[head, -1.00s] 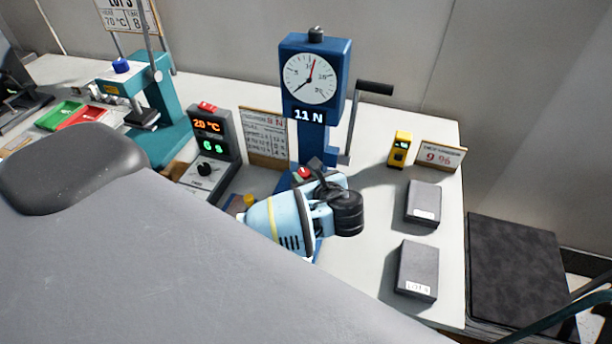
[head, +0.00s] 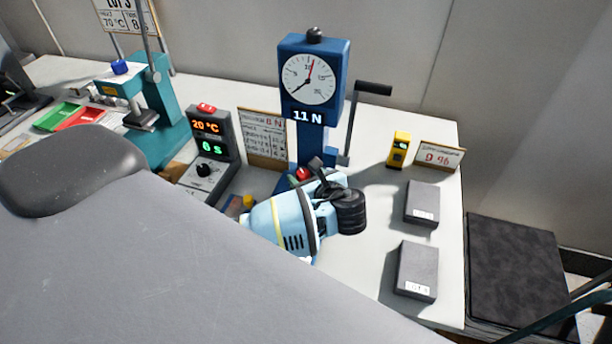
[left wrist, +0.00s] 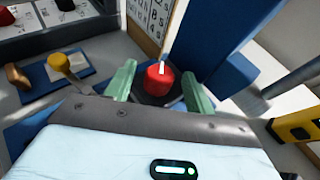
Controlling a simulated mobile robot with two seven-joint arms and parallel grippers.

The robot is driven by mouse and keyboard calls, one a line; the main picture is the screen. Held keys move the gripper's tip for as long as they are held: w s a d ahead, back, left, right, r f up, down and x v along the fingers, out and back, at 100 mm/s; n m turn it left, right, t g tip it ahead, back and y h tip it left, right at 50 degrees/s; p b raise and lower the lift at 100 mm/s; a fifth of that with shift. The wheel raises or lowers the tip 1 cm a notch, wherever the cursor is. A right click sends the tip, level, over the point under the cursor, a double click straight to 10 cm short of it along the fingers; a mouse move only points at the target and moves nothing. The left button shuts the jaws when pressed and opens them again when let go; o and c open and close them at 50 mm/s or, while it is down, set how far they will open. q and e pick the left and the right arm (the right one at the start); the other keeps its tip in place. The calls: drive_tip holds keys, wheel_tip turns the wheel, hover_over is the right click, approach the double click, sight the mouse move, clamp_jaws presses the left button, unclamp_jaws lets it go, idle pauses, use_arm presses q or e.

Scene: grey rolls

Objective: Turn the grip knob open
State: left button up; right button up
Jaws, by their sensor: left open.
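The grip knob is a red knob with a white mark on a dark round base, seen in the left wrist view (left wrist: 158,80). In the head view its red top (head: 302,173) shows at the foot of the blue force tester (head: 312,125). My left gripper (left wrist: 159,69) is open, with one green finger on each side of the knob. I cannot tell whether the fingers touch it. In the head view my light-blue left wrist hides part of the tester's base. My right gripper is not in view.
A dial gauge (head: 308,78) tops the tester, above an 11 N display. A crank lever (head: 352,120) stands to its right. A control box (head: 210,150) and a sign board (head: 263,138) are at left. Two grey blocks (head: 423,203) and a yellow meter (head: 399,150) stand at right.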

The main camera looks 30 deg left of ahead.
use_arm(q)
drive_tip(key=v, duration=0.7)
drive_tip(key=shift+s+d+r, duration=0.15)
drive_tip(key=shift+s+d, duration=0.05)
drive_tip(key=shift+d, duration=0.15)
drive_tip(key=shift+d, duration=0.1)
